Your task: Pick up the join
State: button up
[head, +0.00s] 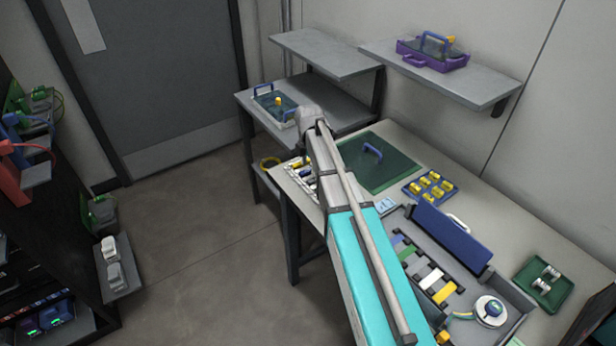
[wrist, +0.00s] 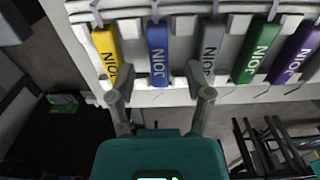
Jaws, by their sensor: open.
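Several joins, each lettered JOIN, stand in a row in the wrist view: yellow (wrist: 106,55), blue (wrist: 158,53), grey (wrist: 211,50), green (wrist: 256,52) and purple (wrist: 296,54). They lie across a pale slotted rack (wrist: 130,28). My gripper (wrist: 156,84) is open and empty. Its fingertips are spread to either side of the blue join's lower end, the left one near the yellow join and the right one near the grey. I cannot tell the depth gap. In the head view my arm hides the gripper, and part of the rack (head: 296,177) shows beside it.
The bench carries a green mat (head: 370,170), a blue tray of yellow pieces (head: 430,187), a grey tray of coloured strips (head: 515,297) and a green tray (head: 543,283). Shelves (head: 328,53) hang above. The floor (head: 200,240) to the left is clear.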

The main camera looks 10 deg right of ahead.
jog(key=shift+f+b, duration=0.55)
jog(key=shift+f, duration=0.3)
grip_shut()
